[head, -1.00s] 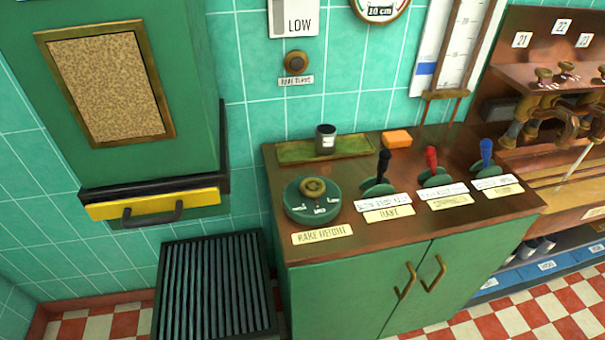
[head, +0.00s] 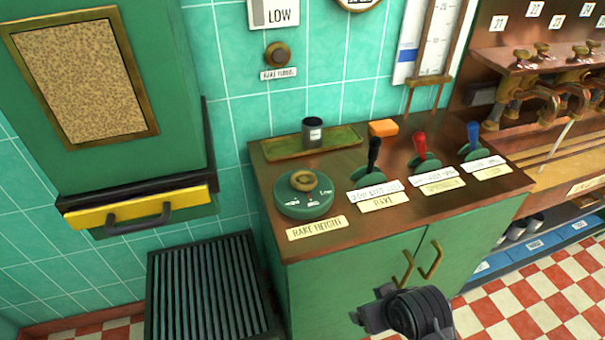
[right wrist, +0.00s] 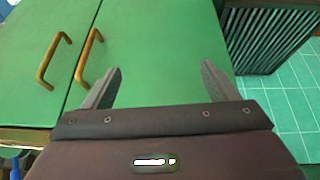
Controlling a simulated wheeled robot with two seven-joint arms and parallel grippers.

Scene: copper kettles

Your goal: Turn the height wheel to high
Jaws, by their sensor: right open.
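The rake height wheel (head: 304,193) is a round green dial with a brass knob (head: 303,181) on top. It sits at the left front of the wooden counter, behind a "RAKE HEIGHT" label (head: 316,228). A wall sign (head: 275,14) above reads "LOW". My right gripper (head: 362,316) is low in front of the green cabinet, below and right of the wheel and apart from it. In the right wrist view its two fingers (right wrist: 160,82) are spread and empty, facing the cabinet doors. My left gripper is not in view.
Black, red (head: 420,146) and blue levers stand right of the wheel. A dark cup (head: 312,131) on a tray and an orange block (head: 383,128) are behind. Brass handles (head: 431,259) stick out from the cabinet (head: 340,280).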

